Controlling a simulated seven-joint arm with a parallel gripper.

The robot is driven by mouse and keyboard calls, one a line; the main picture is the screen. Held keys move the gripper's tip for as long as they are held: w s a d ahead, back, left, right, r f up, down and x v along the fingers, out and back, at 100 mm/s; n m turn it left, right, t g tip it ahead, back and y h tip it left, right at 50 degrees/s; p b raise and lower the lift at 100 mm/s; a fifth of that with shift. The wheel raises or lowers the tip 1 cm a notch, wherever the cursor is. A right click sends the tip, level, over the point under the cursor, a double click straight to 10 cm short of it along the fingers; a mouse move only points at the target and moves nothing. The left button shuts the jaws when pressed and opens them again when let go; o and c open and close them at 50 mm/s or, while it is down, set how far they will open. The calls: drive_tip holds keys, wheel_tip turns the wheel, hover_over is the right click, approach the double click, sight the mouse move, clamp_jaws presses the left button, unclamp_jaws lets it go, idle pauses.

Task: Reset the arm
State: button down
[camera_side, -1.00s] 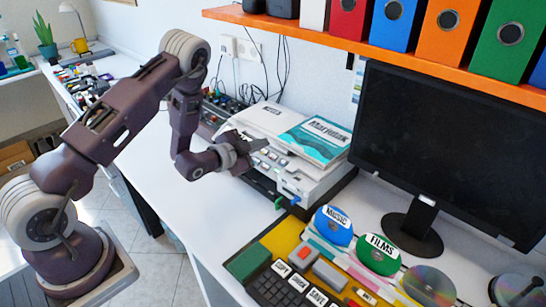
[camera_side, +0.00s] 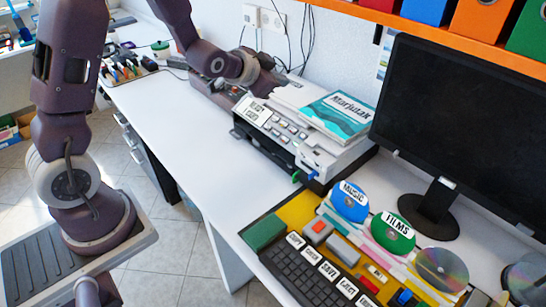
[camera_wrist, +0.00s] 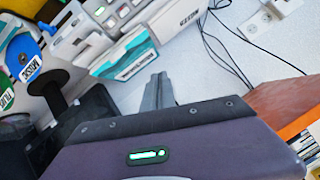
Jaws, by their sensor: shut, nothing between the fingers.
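My gripper (camera_side: 272,84) is at the left rear of the white printer (camera_side: 290,138) in the side view. Its fingertips are hard to make out there. In the wrist view my gripper (camera_wrist: 158,90) shows its two grey fingers close together, shut and empty. The upper part of my arm runs out of the top of the side view. The blue MUSIC disc (camera_side: 350,201) and the green FILMS disc (camera_side: 392,233) stand in slots on the desk, away from my gripper. A teal-and-white magazine (camera_side: 338,115) lies on the printer.
A dark monitor (camera_side: 460,130) stands right of the printer. An orange shelf (camera_side: 470,45) with binders hangs above it. Cables (camera_side: 305,45) run down the wall behind my gripper. A labelled keyboard (camera_side: 310,275) lies in front. The white desk (camera_side: 190,150) left of the printer is clear.

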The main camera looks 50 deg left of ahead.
drive_tip(key=s+d+r+n+g, duration=0.2)
drive_tip(key=s+d+r, duration=0.2)
drive_tip(key=s+r, duration=0.5)
drive_tip(key=s+d+g+h, duration=0.1)
drive_tip(key=s+d+g, duration=0.1)
drive_tip(key=s, duration=1)
drive_tip(key=s+d+n+g+h, duration=0.1)
drive_tip(key=s+d, duration=0.3)
drive_tip(key=s, duration=0.8)
drive_tip(key=shift+n+g, duration=0.3)
drive_tip(key=shift+g, duration=0.2)
